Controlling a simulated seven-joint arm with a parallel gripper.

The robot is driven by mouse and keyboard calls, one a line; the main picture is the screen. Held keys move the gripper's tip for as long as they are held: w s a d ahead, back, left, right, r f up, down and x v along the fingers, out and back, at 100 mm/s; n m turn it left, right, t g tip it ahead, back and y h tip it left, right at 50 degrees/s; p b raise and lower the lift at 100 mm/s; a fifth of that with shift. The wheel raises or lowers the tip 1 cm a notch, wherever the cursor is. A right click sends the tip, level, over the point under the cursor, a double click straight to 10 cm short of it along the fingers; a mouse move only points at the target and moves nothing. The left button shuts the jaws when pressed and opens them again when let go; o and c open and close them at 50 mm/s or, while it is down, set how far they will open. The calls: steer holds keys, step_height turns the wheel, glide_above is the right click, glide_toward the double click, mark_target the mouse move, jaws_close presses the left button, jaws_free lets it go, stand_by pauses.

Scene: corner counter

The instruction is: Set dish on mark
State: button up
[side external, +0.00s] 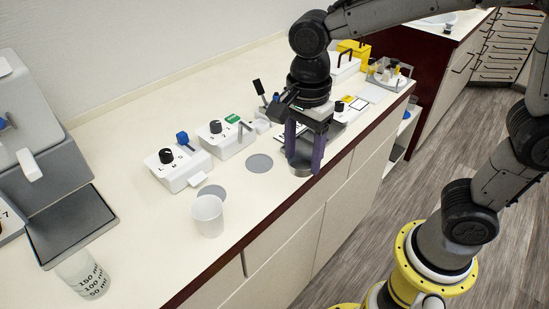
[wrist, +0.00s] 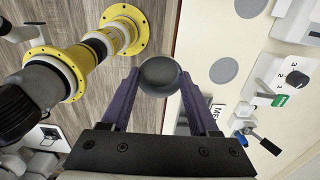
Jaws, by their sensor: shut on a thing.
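My gripper (side external: 304,158) points down near the counter's front edge, with its purple fingers on either side of a small round grey dish (side external: 302,170). In the wrist view the dish (wrist: 160,74) is held between the fingertips, level as far as I can tell. Whether it touches the counter is unclear. Two flat grey round marks lie on the counter: one mark (side external: 259,163) just left of my gripper, the other mark (side external: 212,191) farther left, partly behind a white cup. In the wrist view the nearer mark (wrist: 223,71) is right of the dish, apart from it.
The white cup (side external: 208,216) stands near the front edge. Two white knob boxes, the left box (side external: 178,168) and the right box (side external: 226,136), stand behind the marks. A marked beaker (side external: 84,278) and a grey machine (side external: 45,170) are at left. A bottle rack (side external: 388,74) is beyond my gripper.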

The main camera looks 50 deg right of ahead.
steer(key=r, duration=0.1)
steer(key=a+r, duration=0.1)
steer(key=r, duration=0.1)
steer(key=shift+w+a+r, duration=0.1)
steer(key=shift+w+a, duration=0.05)
steer(key=shift+w, duration=0.15)
steer(key=w+a+f, duration=0.3)
steer(key=w, duration=0.2)
steer(key=w+a+f, duration=0.3)
steer(key=w, duration=0.1)
steer(key=w+a+f, duration=0.3)
steer(key=w, duration=0.2)
steer(key=shift+w+a+f, duration=0.2)
steer(key=shift+w+f, duration=0.15)
steer(key=shift+f, duration=0.05)
steer(key=shift+w+a+f, duration=0.2)
steer(key=shift+w+f, duration=0.25)
steer(key=shift+f, duration=1.75)
steer(key=shift+f, duration=0.25)
